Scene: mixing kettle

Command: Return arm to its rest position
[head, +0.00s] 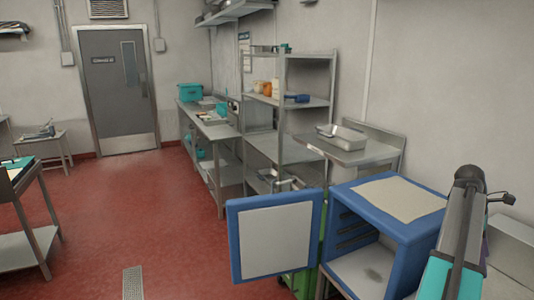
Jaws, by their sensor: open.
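Part of my arm (459,235) rises at the right edge of the head view, grey and black with teal parts. Its dark upper end (469,178) stands in front of the right wall, beside a blue cabinet (352,207). My gripper cannot be made out in this view, so what it is near is hidden.
The blue cabinet's door (275,240) is swung open to the left, and its visible interior looks empty. A metal shelf rack (305,100), a sink table (345,143) and a long bench (208,128) line the wall. Red floor (150,215) is clear at centre-left.

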